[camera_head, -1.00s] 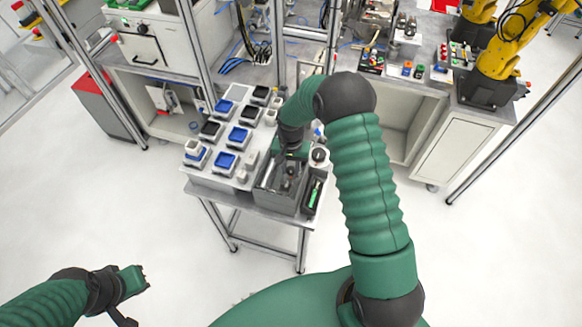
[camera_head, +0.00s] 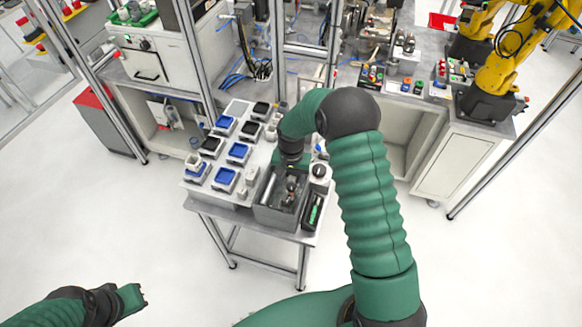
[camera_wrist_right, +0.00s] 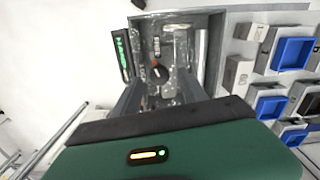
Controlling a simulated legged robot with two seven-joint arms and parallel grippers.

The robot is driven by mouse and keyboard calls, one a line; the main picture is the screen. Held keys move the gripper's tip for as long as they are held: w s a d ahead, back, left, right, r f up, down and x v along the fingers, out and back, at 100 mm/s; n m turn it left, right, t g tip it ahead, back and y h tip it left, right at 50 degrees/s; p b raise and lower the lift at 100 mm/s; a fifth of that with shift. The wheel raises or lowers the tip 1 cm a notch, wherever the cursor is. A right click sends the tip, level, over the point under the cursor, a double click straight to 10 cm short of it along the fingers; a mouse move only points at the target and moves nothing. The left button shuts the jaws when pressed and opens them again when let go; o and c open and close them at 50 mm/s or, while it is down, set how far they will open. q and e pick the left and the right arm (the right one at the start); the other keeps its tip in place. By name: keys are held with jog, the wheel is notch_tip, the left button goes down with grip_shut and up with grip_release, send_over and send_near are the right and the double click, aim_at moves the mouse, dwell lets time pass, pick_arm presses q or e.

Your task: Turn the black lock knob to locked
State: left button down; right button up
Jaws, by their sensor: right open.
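A round black knob with an orange mark (camera_wrist_right: 159,73) sits inside a grey open box, seen in the right wrist view; I cannot read its lock position. The box (camera_head: 273,216) stands at the front of the table in the head view, where the knob is mostly hidden under my right gripper (camera_head: 291,172). In the wrist view my right gripper (camera_wrist_right: 160,97) is open, its grey fingers apart to either side, reaching toward the knob; contact cannot be told. My left gripper (camera_head: 133,297) is at the lower left, away from the table, its jaws unclear.
Blue and black trays (camera_head: 238,152) stand on the table left of the box. A narrow dark holder with a green item (camera_head: 314,212) and a white cylinder with a black top (camera_head: 319,172) stand right of it. Yellow robot arms (camera_head: 500,75) are at the back right.

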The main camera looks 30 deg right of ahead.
aim_at(291, 185)
notch_tip(291, 185, up, 15)
jog(key=b, duration=0.3)
jog(key=shift+w, duration=0.1)
